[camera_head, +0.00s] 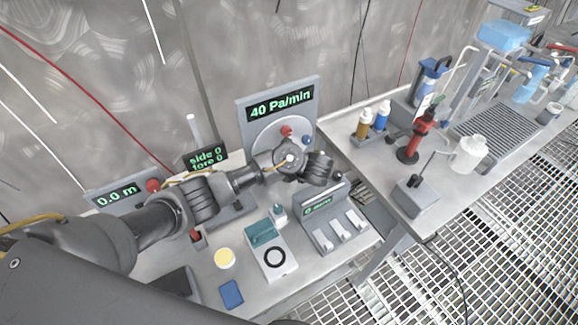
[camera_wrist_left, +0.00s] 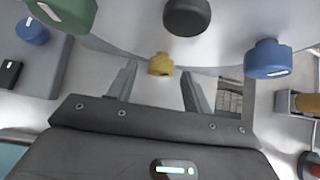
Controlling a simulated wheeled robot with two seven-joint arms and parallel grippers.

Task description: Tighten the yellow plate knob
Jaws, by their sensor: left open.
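The yellow plate knob (camera_wrist_left: 160,64) shows in the left wrist view on the pale round plate (camera_wrist_left: 130,42). My left gripper (camera_wrist_left: 158,78) is open, its two fingers on either side of the yellow knob in that view. I cannot tell whether they touch it. A green knob (camera_wrist_left: 65,12), a dark grey knob (camera_wrist_left: 187,16) and a blue knob (camera_wrist_left: 267,60) are also on the plate. In the head view, my left arm covers the plate's lower part and hides the yellow knob. A red knob (camera_head: 286,131) shows there above my wrist. My right gripper is not in view.
The "40 Pa/min" display (camera_head: 281,103) stands above the plate. A second bench (camera_head: 440,205) stands right.

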